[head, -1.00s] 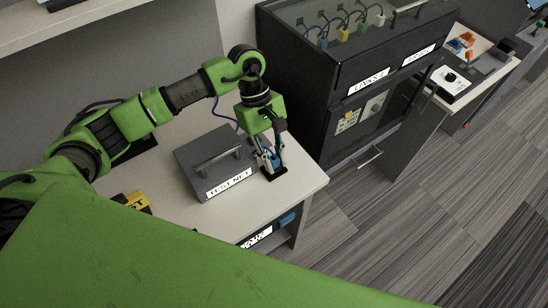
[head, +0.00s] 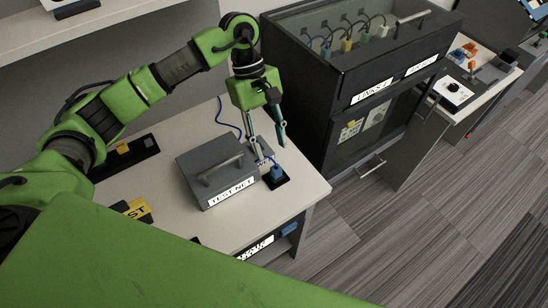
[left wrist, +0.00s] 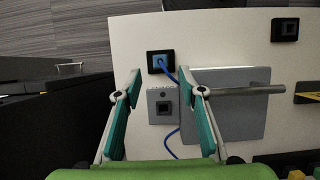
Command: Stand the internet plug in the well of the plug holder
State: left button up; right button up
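The blue internet plug (head: 277,171) stands in the well of the black plug holder (head: 282,184) near the table's right edge. In the left wrist view, the plug (left wrist: 159,65) sits inside the square black holder (left wrist: 150,70), with its blue cable running off. My left gripper (head: 266,138) is open and empty, above the plug and apart from it. In the left wrist view, its teal fingers (left wrist: 160,90) are spread wide, with the plug and holder beyond their tips. My right gripper is not in view.
The grey TEST NET box (head: 213,170) with a handle stands left of the holder, with a small grey socket plate (left wrist: 163,105) beside it. A black cabinet (head: 320,100) rises to the right. A yellow-and-black sign (head: 138,210) lies at the table's left.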

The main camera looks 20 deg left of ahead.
pick_arm(q)
jog(key=v, duration=0.3)
jog(key=shift+w+a+r, duration=0.1)
jog(key=shift+a+r, duration=0.05)
jog(key=shift+r, duration=0.2)
